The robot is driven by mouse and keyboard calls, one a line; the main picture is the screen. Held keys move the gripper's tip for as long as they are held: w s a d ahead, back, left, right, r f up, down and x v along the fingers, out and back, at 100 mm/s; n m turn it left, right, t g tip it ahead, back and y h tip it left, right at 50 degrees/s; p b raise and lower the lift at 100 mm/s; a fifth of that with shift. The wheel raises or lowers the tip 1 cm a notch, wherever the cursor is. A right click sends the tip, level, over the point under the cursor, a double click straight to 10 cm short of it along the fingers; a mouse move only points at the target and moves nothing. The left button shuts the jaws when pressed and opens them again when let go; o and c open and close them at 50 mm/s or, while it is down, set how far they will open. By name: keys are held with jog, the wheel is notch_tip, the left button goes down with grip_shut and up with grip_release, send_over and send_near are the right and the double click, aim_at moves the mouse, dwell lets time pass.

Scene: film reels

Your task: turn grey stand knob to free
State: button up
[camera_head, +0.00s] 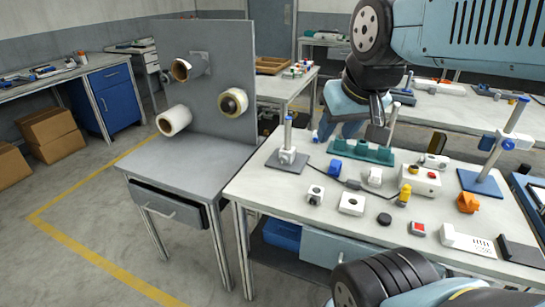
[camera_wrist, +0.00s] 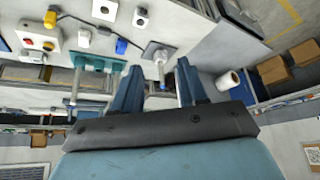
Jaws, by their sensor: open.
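The grey stand (camera_head: 287,160) is at the left end of the white workbench. It has a flat grey base, an upright metal rod with a blue cap, and a pale clamp block (camera_head: 287,155) low on the rod. The knob's setting is too small to read. In the wrist view the grey stand (camera_wrist: 159,50) appears between the fingers, beyond their tips, with its blue-capped rod pointing toward the camera. My gripper (camera_head: 350,125) is open and empty, above the bench and right of the stand. Its fingers also show in the wrist view (camera_wrist: 155,68).
A teal rack (camera_head: 360,150) stands just right of the grey stand. A blue-based stand (camera_head: 482,182) rises farther right. Several small blocks, a cable and a control box (camera_head: 420,180) crowd the bench. A grey panel with rolls (camera_head: 205,75) stands left.

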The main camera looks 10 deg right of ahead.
jog(key=shift+o, duration=1.4)
jog(key=shift+w+d+f, duration=0.15)
jog(key=shift+w+d, duration=0.05)
jog(key=shift+o, duration=0.3)
jog(key=w+d+f+n+g+h, duration=0.3)
jog(key=w+d+f+n+h, duration=0.1)
jog(key=w+f+n, duration=0.1)
jog(key=shift+w+x, duration=0.2)
jog(key=shift+x, duration=0.95)
jog(key=n+t+h, duration=0.4)
jog(key=n+t, duration=0.4)
jog(key=n, duration=1.6)
send_near(282, 161)
jog(key=x, duration=0.8)
jog(key=shift+w+d+f, duration=0.1)
jog(key=shift+w+d, duration=0.05)
jog(key=shift+d, duration=0.05)
jog(key=c, duration=1)
